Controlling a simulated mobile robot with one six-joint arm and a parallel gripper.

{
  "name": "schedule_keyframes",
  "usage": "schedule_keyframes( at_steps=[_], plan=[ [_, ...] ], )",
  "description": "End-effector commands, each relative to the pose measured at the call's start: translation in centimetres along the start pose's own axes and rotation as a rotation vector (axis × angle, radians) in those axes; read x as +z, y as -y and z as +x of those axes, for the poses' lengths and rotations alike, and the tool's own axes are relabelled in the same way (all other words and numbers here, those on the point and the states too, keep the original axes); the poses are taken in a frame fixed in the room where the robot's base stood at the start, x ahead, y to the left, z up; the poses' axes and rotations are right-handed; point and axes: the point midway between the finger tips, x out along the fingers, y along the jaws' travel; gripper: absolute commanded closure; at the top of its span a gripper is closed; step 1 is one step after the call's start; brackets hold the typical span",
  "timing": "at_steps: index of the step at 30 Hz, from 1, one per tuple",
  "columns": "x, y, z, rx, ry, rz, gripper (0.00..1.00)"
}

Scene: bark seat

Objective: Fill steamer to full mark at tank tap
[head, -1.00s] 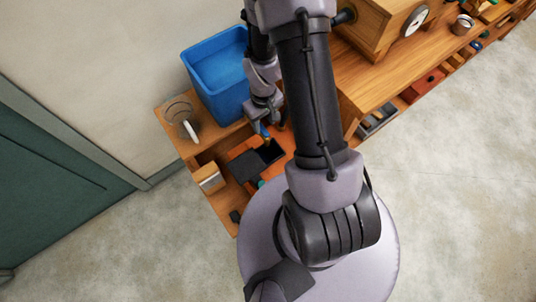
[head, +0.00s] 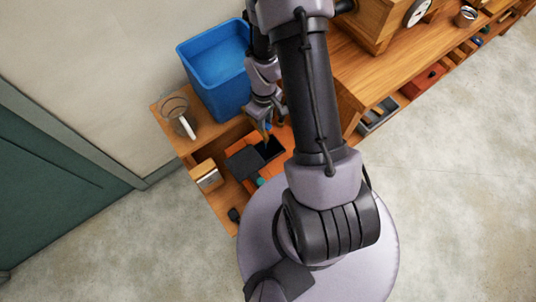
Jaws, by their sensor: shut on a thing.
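The blue tank (head: 215,92) stands on the wooden bench, open at the top with light blue water inside. A small tap with a blue lever (head: 268,126) and brassy spout shows below my gripper (head: 266,123), low in front of the tank. My gripper is shut at the blue lever; its fingertips are small and partly hidden by my arm. Under the tap sits what looks like the steamer (head: 284,142), orange with a dark opening and a dark flap (head: 244,163) beside it. Its water level and full mark cannot be made out.
A clear jug-like vessel (head: 174,108) with a white handle stands left of the tank. A small wooden box (head: 207,176) is on the lower shelf. A wooden cabinet with a dial (head: 417,13) stands on the bench at right. The floor (head: 450,180) at right is clear.

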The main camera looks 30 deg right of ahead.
Motion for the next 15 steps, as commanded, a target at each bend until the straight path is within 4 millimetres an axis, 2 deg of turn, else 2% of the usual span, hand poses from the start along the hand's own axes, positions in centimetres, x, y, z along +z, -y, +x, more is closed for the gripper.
schedule_keyframes(
  at_steps=[15],
  plan=[
    [-1.3,-3.5,-0.3,0.006,-0.004,-0.788,1.00]
  ],
)
